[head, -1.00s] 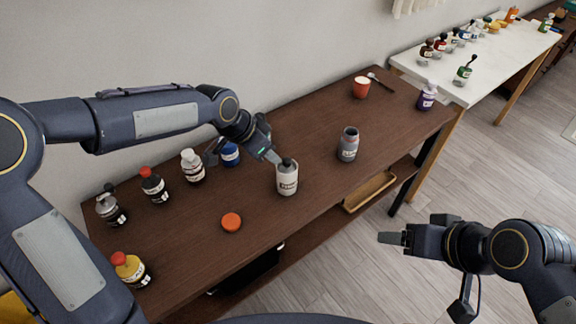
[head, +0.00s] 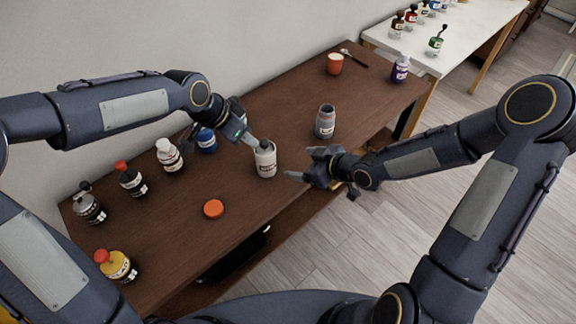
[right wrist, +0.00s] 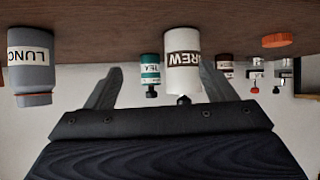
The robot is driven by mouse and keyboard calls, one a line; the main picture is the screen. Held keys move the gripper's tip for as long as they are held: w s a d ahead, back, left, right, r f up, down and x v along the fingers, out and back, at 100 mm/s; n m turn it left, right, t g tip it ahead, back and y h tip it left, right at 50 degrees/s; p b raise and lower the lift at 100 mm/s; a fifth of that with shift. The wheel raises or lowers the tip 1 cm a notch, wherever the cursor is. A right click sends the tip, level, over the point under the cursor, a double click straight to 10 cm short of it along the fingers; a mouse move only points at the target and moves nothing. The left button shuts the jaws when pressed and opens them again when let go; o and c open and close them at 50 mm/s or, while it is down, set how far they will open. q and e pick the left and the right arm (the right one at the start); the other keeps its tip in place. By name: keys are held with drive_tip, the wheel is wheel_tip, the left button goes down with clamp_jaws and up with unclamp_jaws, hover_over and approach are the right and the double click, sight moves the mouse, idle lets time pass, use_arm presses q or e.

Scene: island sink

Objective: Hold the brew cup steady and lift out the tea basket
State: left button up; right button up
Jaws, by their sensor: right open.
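The white brew cup (head: 265,163) stands upright on the brown table; its label partly reads "BREW" in the right wrist view (right wrist: 183,60), which is upside down. A black knob (right wrist: 183,100) shows at the cup's top; any basket inside is hidden. My left gripper (head: 250,139) is beside the cup's upper left in the head view.
A grey jar (head: 325,122) stands behind my right gripper. An orange-red disc (head: 213,209) lies in front of the cup. Several bottles line the table's left side, including a blue one (head: 205,140).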

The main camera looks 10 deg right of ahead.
sight(274, 164)
drive_tip(key=a+y, duration=0.1)
drive_tip(key=a+f, duration=0.1)
drive_tip(key=a, duration=0.1)
drive_tip(key=a+y, duration=0.1)
drive_tip(key=shift+w+a+f+n+y, duration=0.2)
drive_tip(key=shift+a+f+n+y, duration=0.1)
drive_tip(key=shift+f+n, duration=0.1)
drive_tip(key=x, duration=0.7)
drive_tip(key=shift+w+a, duration=0.15)
drive_tip(key=shift+w, duration=0.1)
drive_tip(key=shift+r+t, duration=0.1)
drive_tip(key=shift+t, duration=0.2)
drive_tip(key=c, duration=1.1)
